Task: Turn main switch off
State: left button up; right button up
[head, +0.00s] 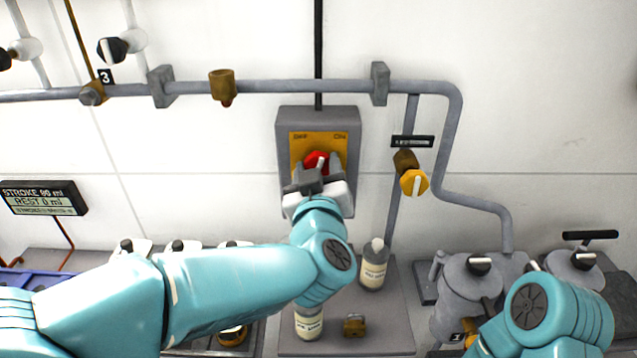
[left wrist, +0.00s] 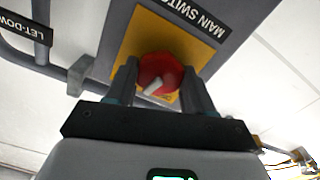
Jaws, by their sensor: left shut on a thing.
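The main switch is a red round knob (head: 316,160) with a white pointer, on a yellow plate (head: 300,143) marked OFF at left and ON at right. The plate is on a grey box (head: 284,122) on the wall. In the head view the pointer leans toward the ON side. My left gripper (head: 319,172) is shut on the knob, one finger on each side. The left wrist view shows the knob (left wrist: 161,72) between the fingers and the words MAIN SWITCH on the box. My right arm shows at the lower right; its gripper is out of view.
A grey pipe (head: 280,86) runs above the box, with a yellow valve knob (head: 413,182) to its right. A white bottle (head: 373,268), another bottle (head: 309,322) and a brass padlock (head: 355,325) stand on the shelf below. Grey pots (head: 468,300) stand at right.

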pick_arm(q)
jog(key=n+b, duration=0.1)
jog(key=n, duration=0.1)
jog(key=n+b, duration=0.4)
jog(key=shift+f, duration=0.25)
jog(key=n+b, duration=0.2)
jog(key=n, duration=0.1)
jog(key=shift+n, duration=0.3)
jog(key=shift+r+n+b, duration=0.1)
jog(key=shift+n+b, duration=0.6)
jog(key=shift+n, duration=0.5)
jog(key=o, duration=1)
jog(key=shift+o, duration=0.2)
jog(key=shift+s+a+r, duration=0.1)
jog(key=s+b, duration=0.2)
jog(key=s, duration=1.4)
jog(key=shift+s, duration=0.15)
